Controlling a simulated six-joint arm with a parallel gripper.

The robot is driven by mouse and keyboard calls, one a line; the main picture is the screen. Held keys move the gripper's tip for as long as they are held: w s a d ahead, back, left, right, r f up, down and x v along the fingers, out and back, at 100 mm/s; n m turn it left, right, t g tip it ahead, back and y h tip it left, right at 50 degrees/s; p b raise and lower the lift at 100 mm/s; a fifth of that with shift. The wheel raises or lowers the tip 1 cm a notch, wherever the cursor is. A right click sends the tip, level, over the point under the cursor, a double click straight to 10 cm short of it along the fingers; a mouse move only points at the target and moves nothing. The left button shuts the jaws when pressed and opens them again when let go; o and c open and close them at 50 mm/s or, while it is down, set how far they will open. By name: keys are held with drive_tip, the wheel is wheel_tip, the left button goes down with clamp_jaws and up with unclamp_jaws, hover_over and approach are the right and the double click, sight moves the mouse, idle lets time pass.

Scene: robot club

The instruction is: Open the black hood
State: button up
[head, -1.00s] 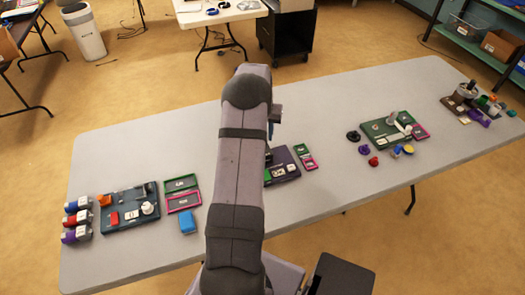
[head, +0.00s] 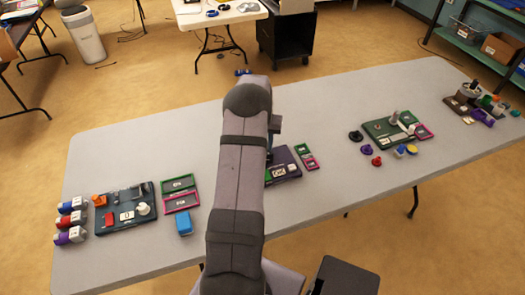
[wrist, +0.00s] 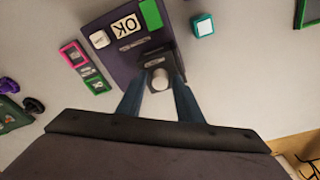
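In the wrist view, a dark purple board (wrist: 112,42) lies on the table. A black hood-like part (wrist: 155,56) sits at its edge close to my gripper. A round white knob (wrist: 160,79) shows at the near end of this part. My gripper (wrist: 158,88) is open, with one blue-grey finger on each side of the white knob. I cannot tell whether the fingers touch it. In the head view, my arm hides most of the purple board (head: 283,160) and the black part, and the fingertips are out of sight.
Pink and green trays (wrist: 75,54) lie left. A dark board (head: 125,212) and green board (head: 385,131) stand farther apart.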

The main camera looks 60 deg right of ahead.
drive_tip(key=c, duration=0.8)
drive_tip(key=shift+o, duration=0.2)
drive_tip(key=shift+s+d, duration=0.1)
drive_tip(key=shift+s, duration=0.05)
drive_tip(key=shift+s+d+b, duration=0.35)
drive_tip(key=shift+s+d, duration=1.9)
drive_tip(key=o, duration=0.6)
drive_tip(key=shift+c, duration=0.2)
